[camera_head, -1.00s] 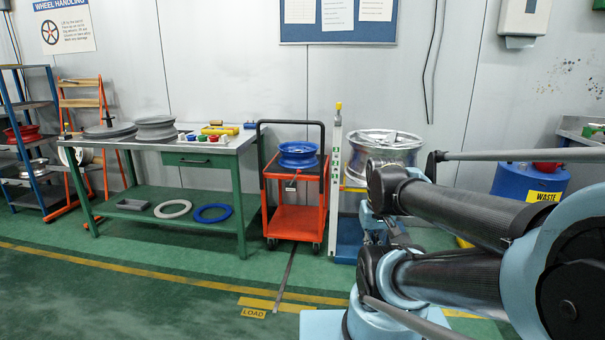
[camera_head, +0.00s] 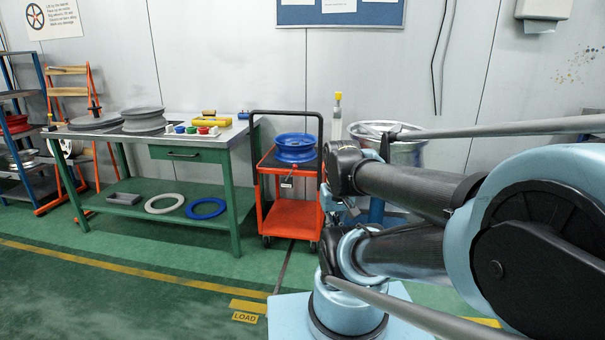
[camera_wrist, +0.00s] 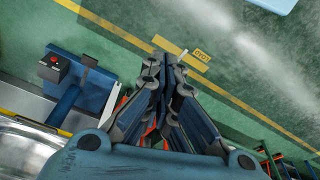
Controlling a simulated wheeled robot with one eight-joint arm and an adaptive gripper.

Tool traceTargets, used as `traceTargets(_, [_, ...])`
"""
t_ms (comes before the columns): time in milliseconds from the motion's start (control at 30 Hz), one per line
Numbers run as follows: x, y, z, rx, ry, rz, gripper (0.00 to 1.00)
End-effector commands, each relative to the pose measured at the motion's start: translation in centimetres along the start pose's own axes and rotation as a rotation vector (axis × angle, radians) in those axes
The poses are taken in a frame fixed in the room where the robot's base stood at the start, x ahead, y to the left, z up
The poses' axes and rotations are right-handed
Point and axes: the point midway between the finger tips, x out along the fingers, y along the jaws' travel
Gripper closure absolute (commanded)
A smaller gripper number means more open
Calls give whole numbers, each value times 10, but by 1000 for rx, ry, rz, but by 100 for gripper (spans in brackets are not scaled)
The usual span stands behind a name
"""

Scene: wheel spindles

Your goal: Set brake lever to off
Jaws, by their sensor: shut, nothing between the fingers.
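The orange cart (camera_head: 292,215) carries a blue wheel rim (camera_head: 295,147) on its top. A small lever with a reddish knob (camera_head: 291,168) shows at the cart's front edge, above a small white label; I take it for the brake lever, but its setting is too small to read. In the wrist view, my gripper (camera_wrist: 167,64) is shut and empty, pointing down over the green floor. Some orange shows beside and behind its fingers, partly hidden by them. In the head view my arm reaches close to the cart's right side and hides the gripper.
A green workbench (camera_head: 238,190) stands left of the cart. A post with a yellow top (camera_head: 338,115) and a shiny metal drum (camera_head: 407,152) stand right of it, partly behind my arm. The wrist view shows a red-buttoned box (camera_wrist: 53,65). Open floor lies in front.

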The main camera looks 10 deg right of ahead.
Motion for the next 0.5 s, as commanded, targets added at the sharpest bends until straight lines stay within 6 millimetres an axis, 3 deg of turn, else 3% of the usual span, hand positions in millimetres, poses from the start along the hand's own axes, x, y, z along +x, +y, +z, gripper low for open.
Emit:
traceTargets(67, [-7, -1, 6, 2, 12, -4, 100])
traceTargets(167, [-10, -5, -3, 10, 18, -24, 100])
traceTargets(500, [-34, -33, -82, 82, 68, -194, 100])
